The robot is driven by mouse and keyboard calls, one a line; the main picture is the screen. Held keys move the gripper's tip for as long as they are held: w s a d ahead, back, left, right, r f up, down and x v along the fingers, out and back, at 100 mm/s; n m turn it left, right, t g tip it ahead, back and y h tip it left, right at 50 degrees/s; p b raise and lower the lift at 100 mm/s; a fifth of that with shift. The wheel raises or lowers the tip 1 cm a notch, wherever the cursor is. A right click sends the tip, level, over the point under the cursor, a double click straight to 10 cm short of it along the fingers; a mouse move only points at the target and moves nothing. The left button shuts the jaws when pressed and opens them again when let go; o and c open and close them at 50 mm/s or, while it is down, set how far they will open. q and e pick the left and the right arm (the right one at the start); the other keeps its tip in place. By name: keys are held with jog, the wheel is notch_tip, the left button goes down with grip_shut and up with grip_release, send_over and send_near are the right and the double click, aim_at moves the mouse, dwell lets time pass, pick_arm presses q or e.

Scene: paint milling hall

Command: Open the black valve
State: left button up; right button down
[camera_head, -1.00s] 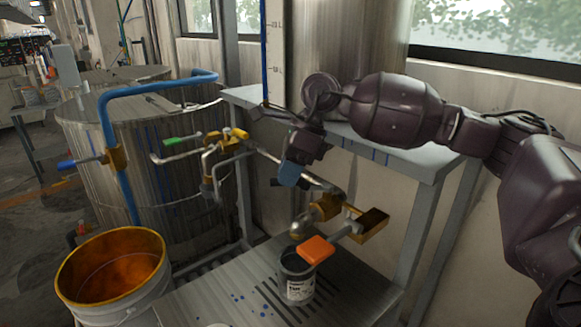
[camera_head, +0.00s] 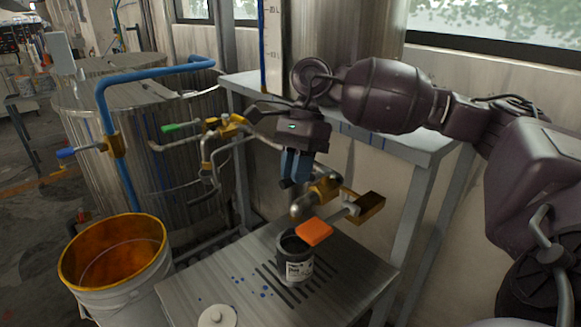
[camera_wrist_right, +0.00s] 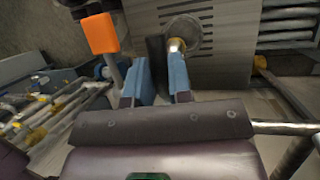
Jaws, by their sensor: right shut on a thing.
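My right gripper (camera_head: 293,183) is lowered at the pipe in front of the steel tank, its blue fingers pointing down. In the right wrist view its fingers (camera_wrist_right: 160,78) are shut on a dark handle (camera_wrist_right: 156,55), which I take to be the black valve's handle. Just right of the fingers are a brass valve body (camera_head: 324,189) and an orange handle (camera_head: 314,232), which also shows in the right wrist view (camera_wrist_right: 101,33). My left gripper is not in view.
A dark open can (camera_head: 295,262) stands on the grey bench (camera_head: 215,272) below the outlet. A white lid (camera_head: 217,316) lies at the front. An orange-lined bucket (camera_head: 113,262) stands left. Green (camera_head: 180,127) and blue (camera_head: 66,153) handles sit on pipes further left.

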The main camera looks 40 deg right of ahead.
jog(key=shift+s, duration=0.1)
dwell(0.3)
jog(key=c, duration=1)
grip_release()
jog(key=shift+c, duration=0.2)
jog(key=v, duration=1)
jog(key=shift+d+r, duration=0.2)
jog(key=shift+r, duration=0.15)
